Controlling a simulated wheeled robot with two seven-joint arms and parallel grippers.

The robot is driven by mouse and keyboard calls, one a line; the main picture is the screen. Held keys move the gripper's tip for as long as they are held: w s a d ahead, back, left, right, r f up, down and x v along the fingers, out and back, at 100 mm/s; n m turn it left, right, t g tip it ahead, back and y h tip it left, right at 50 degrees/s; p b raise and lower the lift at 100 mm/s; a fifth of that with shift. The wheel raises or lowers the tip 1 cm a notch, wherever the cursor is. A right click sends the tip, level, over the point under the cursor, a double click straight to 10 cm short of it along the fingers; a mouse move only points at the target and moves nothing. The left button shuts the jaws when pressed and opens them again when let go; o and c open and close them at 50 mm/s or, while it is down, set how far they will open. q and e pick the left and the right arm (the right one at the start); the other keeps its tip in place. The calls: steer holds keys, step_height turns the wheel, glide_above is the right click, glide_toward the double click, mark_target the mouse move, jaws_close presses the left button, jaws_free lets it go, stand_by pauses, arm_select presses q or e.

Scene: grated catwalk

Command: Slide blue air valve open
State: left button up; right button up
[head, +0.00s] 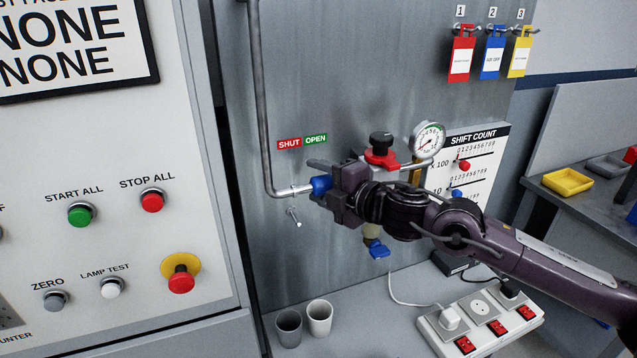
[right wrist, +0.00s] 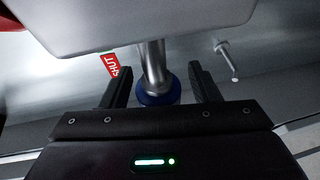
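The blue air valve (head: 321,185) is a blue collar on the metal pipe, below the green OPEN label (head: 315,139) and to the right of the red SHUT label (head: 289,144). My right gripper (head: 328,183) is at the collar and hides part of it. In the right wrist view the blue collar (right wrist: 157,96) lies between the two spread fingers of my right gripper (right wrist: 160,88), with a gap on each side. The red SHUT label (right wrist: 113,66) shows beyond the left finger. My left gripper is not in view.
A red-collared fitting (head: 381,158) and a pressure gauge (head: 429,139) sit behind my right arm. A blue-handled tap (head: 377,249) hangs below it. A metal peg (head: 293,216) sticks out below the pipe. Two cups (head: 320,317) and a power strip (head: 478,322) stand on the ledge.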

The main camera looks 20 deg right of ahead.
steer(key=shift+a, duration=0.1)
steer(key=shift+s+d+b, duration=0.2)
steer(key=shift+s+b, duration=0.15)
steer(key=shift+s, duration=0.1)
steer(key=b+v, duration=0.3)
steer(key=v, duration=0.4)
stand_by(0.4)
